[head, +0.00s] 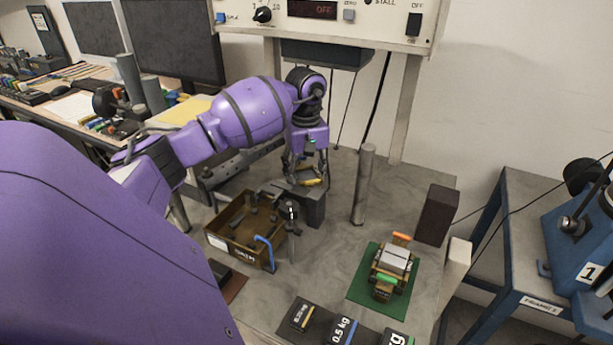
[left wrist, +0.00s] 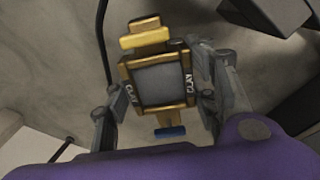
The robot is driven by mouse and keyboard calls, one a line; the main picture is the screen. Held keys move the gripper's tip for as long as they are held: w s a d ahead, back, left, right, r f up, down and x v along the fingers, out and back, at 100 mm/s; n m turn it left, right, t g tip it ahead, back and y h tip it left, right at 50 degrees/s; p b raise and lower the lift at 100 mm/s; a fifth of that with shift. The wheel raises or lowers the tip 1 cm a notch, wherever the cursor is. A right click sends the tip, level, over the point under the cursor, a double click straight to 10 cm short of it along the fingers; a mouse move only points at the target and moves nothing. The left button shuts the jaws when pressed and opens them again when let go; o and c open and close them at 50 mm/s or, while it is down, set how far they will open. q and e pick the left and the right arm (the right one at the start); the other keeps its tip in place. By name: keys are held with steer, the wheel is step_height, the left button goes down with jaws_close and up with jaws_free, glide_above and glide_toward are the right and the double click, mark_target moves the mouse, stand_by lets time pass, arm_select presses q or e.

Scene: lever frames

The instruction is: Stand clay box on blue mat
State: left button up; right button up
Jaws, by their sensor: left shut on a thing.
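The clay box (left wrist: 158,82) has a grey face, a brass-coloured frame and CLAY lettering on two sides. A yellow bar shows at one end and a blue one at the other. My left gripper (left wrist: 160,100) is shut on it, one finger on each side. In the head view my left gripper (head: 307,170) is at the back of the bench, near a dark grey block. There the clay box (head: 312,182) is mostly hidden by the fingers; only a yellowish part shows. I cannot make out a blue mat. My right gripper is not in view.
A green mat (head: 360,292) at front right carries a similar frame with orange and green bars (head: 393,262). A brown bin (head: 222,240) stands left of centre. An upright grey post (head: 362,185) and dark box (head: 436,214) stand right. Labelled weights (head: 341,330) line the front.

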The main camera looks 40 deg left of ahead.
arm_select(q)
steer(key=shift+s+d+f, duration=0.1)
steer(key=shift+s+f, duration=0.05)
steer(key=shift+f, duration=0.35)
steer(key=o, duration=1.2)
steer(key=shift+f, duration=0.15)
steer(key=shift+o, duration=1.2)
